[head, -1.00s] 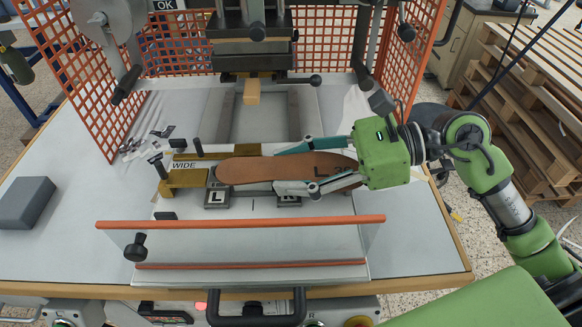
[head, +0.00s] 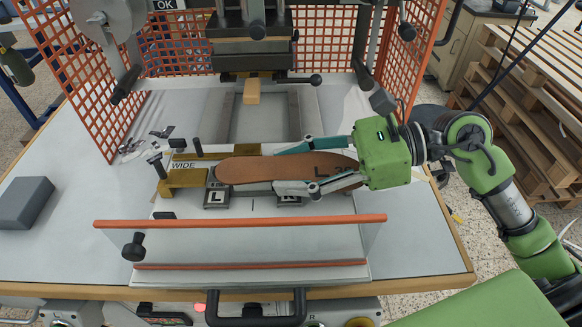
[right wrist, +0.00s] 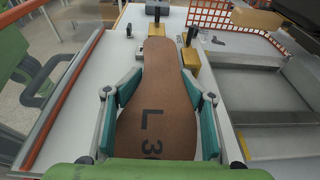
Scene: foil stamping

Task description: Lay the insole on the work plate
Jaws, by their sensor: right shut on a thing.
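In the right wrist view the insole (right wrist: 157,85) shows "L 3" and part of another digit, with a finger of my right gripper (right wrist: 160,105) against each side. The gripper is shut on it. The insole is over the work plate (head: 254,206), above blocks marked "L" (head: 216,198) and "R" (head: 288,200). I cannot tell whether it touches them. My left gripper is not in view.
A clear guard with orange edges (head: 240,221) stands in front of the plate. The stamping head (head: 252,62) is behind, with orange mesh (head: 80,70) around. A grey block (head: 25,202) lies at the left of the table.

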